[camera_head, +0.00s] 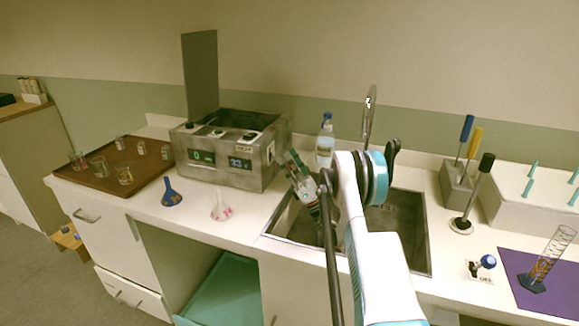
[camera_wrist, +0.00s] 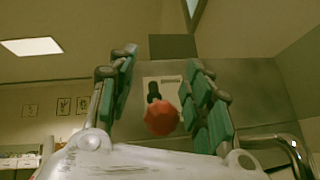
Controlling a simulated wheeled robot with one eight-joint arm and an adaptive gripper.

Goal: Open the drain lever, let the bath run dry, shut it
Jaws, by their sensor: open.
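The bath (camera_head: 228,172) is a grey metal box on the counter with its lid (camera_head: 200,75) raised. Two lit displays are on its front; the water level inside cannot be made out. My gripper (camera_head: 291,160) is at the bath's right side, above the sink's left edge. In the wrist view the gripper (camera_wrist: 162,65) is open. A red knob on a dark stem, seemingly the drain lever (camera_wrist: 161,118), shows between its green-padded fingers, in front of a pale plate (camera_wrist: 172,88) on a grey wall. I cannot tell whether the fingers touch it. In the head view the lever is hidden.
The sink (camera_head: 410,215) lies under my arm, with a faucet (camera_head: 369,115) and a bottle (camera_head: 325,140) behind it. Two funnels (camera_head: 171,193) (camera_head: 221,208) stand before the bath. A brown tray (camera_head: 95,177) with glasses is left; tools in a block (camera_head: 456,185) stand right.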

